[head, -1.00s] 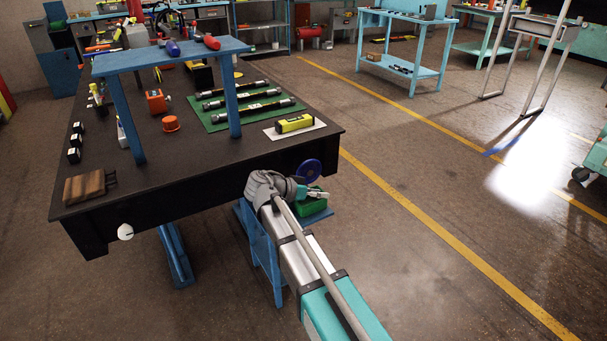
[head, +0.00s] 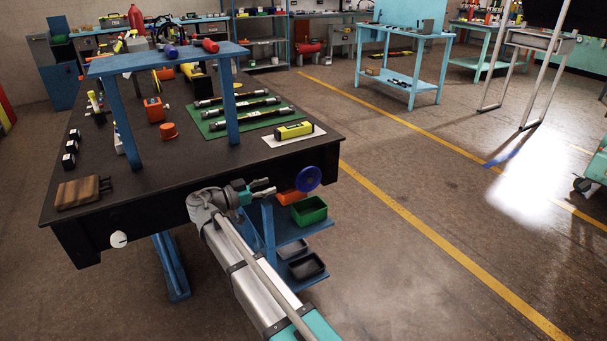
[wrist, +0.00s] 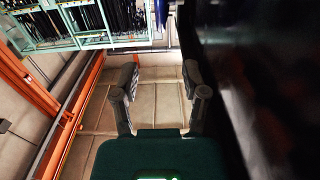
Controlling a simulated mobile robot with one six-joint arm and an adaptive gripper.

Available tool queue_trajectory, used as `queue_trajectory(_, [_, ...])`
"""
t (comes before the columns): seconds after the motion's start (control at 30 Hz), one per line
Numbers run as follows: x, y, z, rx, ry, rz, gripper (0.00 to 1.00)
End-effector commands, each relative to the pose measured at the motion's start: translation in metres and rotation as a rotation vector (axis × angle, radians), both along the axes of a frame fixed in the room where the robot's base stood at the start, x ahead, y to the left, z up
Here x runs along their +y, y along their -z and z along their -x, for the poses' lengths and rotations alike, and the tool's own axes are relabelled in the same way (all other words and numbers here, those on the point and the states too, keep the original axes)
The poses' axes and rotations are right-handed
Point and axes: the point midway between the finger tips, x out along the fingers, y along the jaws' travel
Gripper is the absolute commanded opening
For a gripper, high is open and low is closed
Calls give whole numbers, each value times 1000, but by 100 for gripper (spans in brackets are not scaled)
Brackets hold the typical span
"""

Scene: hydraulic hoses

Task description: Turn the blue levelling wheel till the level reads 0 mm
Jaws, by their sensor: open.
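The blue levelling wheel (head: 307,179) stands at the front right corner of the dark bench (head: 200,182). A yellow level (head: 294,131) lies on a white sheet on the bench top; its reading is too small to make out. My gripper (head: 267,187) is beside the bench's front edge, left of the wheel and apart from it, fingers pointing towards it. In the wrist view my gripper (wrist: 160,82) is open, with nothing between its fingers. A dark blue piece at the top of that view may be part of the wheel. The bench's dark side fills the right of that view.
Under the bench corner a blue stand holds a green bin (head: 309,210), an orange bin (head: 290,197) and black bins (head: 306,267). A white knob (head: 119,240) is on the bench front. Floor to the right is clear up to the yellow line (head: 430,230).

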Motion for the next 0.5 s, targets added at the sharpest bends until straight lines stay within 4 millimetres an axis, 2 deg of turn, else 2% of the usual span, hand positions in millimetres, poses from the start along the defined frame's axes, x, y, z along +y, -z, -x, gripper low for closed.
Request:
queue_trajectory(0.27, [-13,0,-8,1,2,0,57])
queue_trajectory(0.5, [-38,0,-25,1,2,0,57])
